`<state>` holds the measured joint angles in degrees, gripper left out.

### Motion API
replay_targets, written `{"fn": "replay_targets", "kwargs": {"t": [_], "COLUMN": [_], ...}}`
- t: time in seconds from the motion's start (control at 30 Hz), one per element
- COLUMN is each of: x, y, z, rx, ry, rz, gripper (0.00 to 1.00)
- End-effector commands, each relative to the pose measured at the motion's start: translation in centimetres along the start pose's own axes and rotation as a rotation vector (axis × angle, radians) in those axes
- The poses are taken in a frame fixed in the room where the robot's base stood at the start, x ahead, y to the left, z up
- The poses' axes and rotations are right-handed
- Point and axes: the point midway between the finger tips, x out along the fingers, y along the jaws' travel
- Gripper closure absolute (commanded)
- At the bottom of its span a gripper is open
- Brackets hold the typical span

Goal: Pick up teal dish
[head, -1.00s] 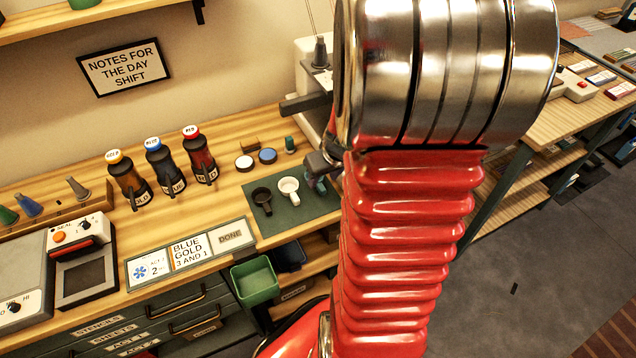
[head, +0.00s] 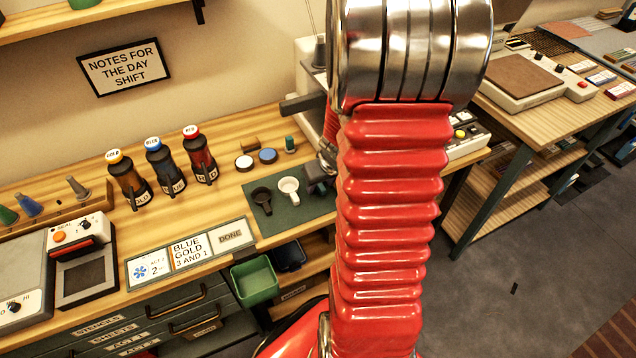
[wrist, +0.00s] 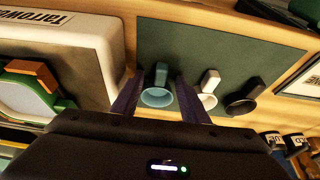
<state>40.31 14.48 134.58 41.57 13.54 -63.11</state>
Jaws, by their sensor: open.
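The teal dish (wrist: 157,97) shows in the wrist view as a small round cup with a stubby handle, on a dark green mat (wrist: 180,42). My gripper (wrist: 159,78) is open, with one dark finger on each side of the dish. The fingers look apart from it; I cannot tell their exact height. In the head view my gripper (head: 318,172) is a dark shape over the mat's right part, beside my red arm. The teal dish is hidden there.
A white dish (wrist: 208,101) sits close right of the teal one in the wrist view, and a black dish (wrist: 240,106) beyond it. A white machine (wrist: 85,45) stands on the left. In the head view, three bottles (head: 164,165) stand left of the mat.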

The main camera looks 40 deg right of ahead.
Motion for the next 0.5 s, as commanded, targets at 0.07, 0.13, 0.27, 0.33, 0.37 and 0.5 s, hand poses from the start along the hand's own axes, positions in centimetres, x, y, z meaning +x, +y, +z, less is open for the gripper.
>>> {"fn": "replay_targets", "kwargs": {"t": [0.07, 0.13, 0.27, 0.33, 0.37, 0.5], "x": [-0.01, -0.02, -0.03, -0.03, -0.03, -0.03], "y": [0.01, 0.01, 0.02, 0.03, 0.03, 0.04], "z": [-0.01, -0.01, 0.0, -0.01, 0.0, 0.0], "rx": [0.0, 0.0, 0.001, 0.001, 0.001, 0.001], "ry": [0.0, 0.0, 0.0, 0.0, 0.0, 0.0], "rz": [0.0, 0.0, 0.0, 0.0, 0.0, 0.0], "gripper": [0.59, 0.59, 0.59, 0.59, 0.61, 0.71]}}
